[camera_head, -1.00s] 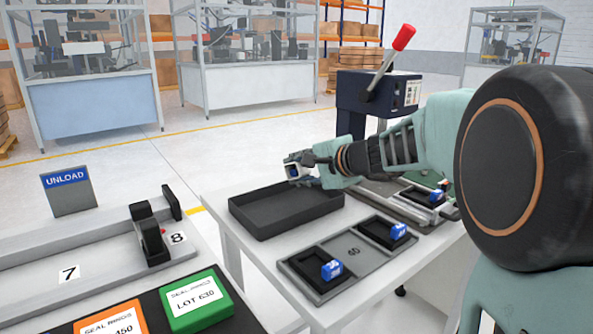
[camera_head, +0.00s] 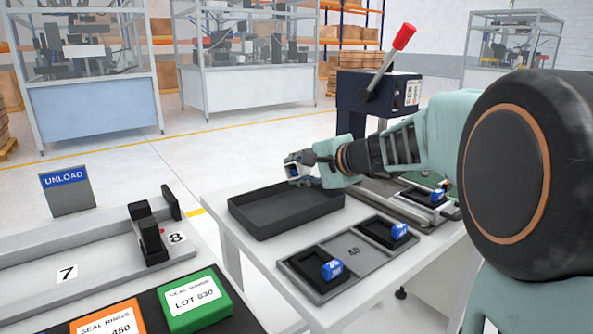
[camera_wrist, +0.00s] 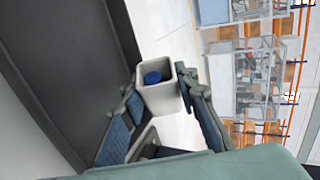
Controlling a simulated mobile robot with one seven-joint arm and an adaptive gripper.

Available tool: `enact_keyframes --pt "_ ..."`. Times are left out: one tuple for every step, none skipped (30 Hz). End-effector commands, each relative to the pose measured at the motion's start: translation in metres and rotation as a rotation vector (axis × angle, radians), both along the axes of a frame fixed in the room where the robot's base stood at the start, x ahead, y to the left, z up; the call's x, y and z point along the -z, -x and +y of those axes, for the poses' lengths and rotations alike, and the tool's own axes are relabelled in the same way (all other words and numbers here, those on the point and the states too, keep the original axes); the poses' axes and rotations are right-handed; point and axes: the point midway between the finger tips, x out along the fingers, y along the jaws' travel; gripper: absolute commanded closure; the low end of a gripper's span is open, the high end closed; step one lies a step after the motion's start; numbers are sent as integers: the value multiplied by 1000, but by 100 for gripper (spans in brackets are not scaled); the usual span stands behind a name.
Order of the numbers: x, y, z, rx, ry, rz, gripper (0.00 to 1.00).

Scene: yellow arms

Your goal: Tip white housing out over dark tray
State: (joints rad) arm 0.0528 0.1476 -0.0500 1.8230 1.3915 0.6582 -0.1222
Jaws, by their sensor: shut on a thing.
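My gripper (camera_head: 308,168) is shut on the white housing (camera_head: 292,170), above the far right part of the dark tray (camera_head: 262,222). In the wrist view the housing (camera_wrist: 160,98) sits between my two fingers (camera_wrist: 155,115), its square open end showing. Something blue is inside the housing. The housing is tilted, lying over rather than upright. The dark tray (camera_wrist: 75,45) fills the left of the wrist view. The bare tray floor that shows in the head view is empty; the part under my gripper is partly hidden.
A grey fixture (camera_head: 352,252) with dark pockets and blue pieces lies in front of the tray. A press with a red-handled lever (camera_head: 404,37) stands behind my arm. A green box (camera_head: 193,299) and an orange box (camera_head: 108,318) are at the lower left.

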Motion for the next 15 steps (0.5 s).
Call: enact_keyframes --pt "0 0 0 0 0 0 99" --pt "0 0 0 0 0 0 99" --pt "0 0 0 0 0 0 99" --pt "-1 0 0 0 0 0 99" --pt "-2 0 0 0 0 0 99" --pt "-6 0 0 0 0 -1 99" --pt "-10 0 0 0 0 -1 99" --pt "-14 0 0 -1 1 -2 99" --pt "-19 0 0 -1 1 -2 99" --pt "-22 0 0 -1 1 -2 99" --pt "-22 0 0 0 0 -1 99" --pt "-19 0 0 0 0 0 99" --pt "-15 0 0 0 -1 1 99" --pt "-11 0 0 0 -1 1 99" --pt "-7 0 0 0 -1 1 99"
